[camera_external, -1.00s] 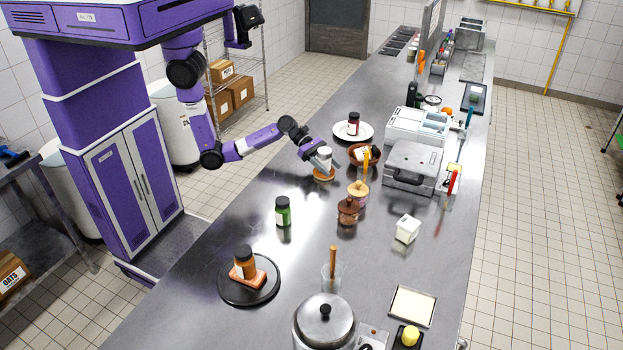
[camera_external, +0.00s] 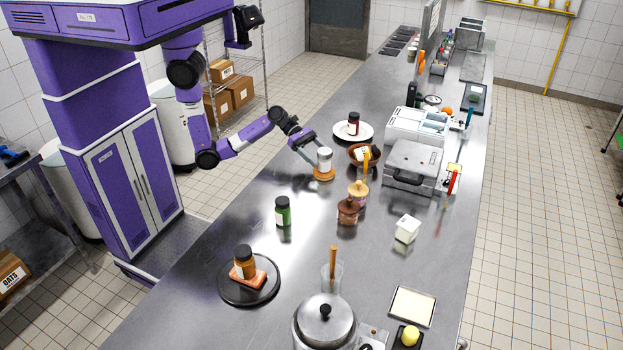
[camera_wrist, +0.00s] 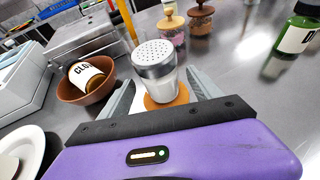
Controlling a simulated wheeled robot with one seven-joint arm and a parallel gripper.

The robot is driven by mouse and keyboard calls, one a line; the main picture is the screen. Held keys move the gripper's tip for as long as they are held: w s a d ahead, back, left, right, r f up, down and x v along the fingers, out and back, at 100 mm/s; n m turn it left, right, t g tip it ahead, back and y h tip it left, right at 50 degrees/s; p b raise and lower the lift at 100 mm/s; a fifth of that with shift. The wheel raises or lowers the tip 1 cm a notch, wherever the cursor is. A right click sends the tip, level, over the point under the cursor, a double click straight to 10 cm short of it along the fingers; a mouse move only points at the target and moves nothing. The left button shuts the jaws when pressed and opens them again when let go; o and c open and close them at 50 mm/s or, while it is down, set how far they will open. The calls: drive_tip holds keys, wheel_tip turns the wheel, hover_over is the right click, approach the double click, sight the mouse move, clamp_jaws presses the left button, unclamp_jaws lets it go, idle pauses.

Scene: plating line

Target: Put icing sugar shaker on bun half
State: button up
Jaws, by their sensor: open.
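The icing sugar shaker (camera_external: 324,160), a clear jar of white powder with a perforated metal lid, stands upright on the tan bun half (camera_external: 324,174) on the steel counter. In the wrist view the shaker (camera_wrist: 157,75) rises between the fingers, with the bun half (camera_wrist: 170,97) beneath it. My gripper (camera_external: 308,150) is open, just to the left of the shaker in the external view. In the wrist view my gripper's fingers (camera_wrist: 160,98) are spread to both sides of the shaker, with a gap visible on each side.
A brown bowl (camera_external: 361,157) holding a bottle and a white plate (camera_external: 341,133) with a jar stand close by. Two small lidded jars (camera_external: 348,211) and a green jar (camera_external: 283,213) stand nearer the camera. Bare counter (camera_external: 240,215) lies to the left.

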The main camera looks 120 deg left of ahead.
drive_tip(key=v, duration=0.6)
idle(0.5)
drive_tip(key=a+r+m+t+y, duration=0.2)
drive_tip(key=a+m+y, duration=0.5)
drive_tip(key=m, duration=0.2)
drive_tip(key=s+d+f+m+h, duration=0.1)
drive_tip(key=s+d+f+m, duration=0.1)
drive_tip(key=s+d+m, duration=0.9)
drive_tip(key=s+d+f+m+h, duration=0.1)
drive_tip(key=s+d+f+m, duration=0.1)
drive_tip(key=s+d+m, duration=1)
drive_tip(key=shift+s+h, duration=0.4)
drive_tip(key=shift+s, duration=0.5)
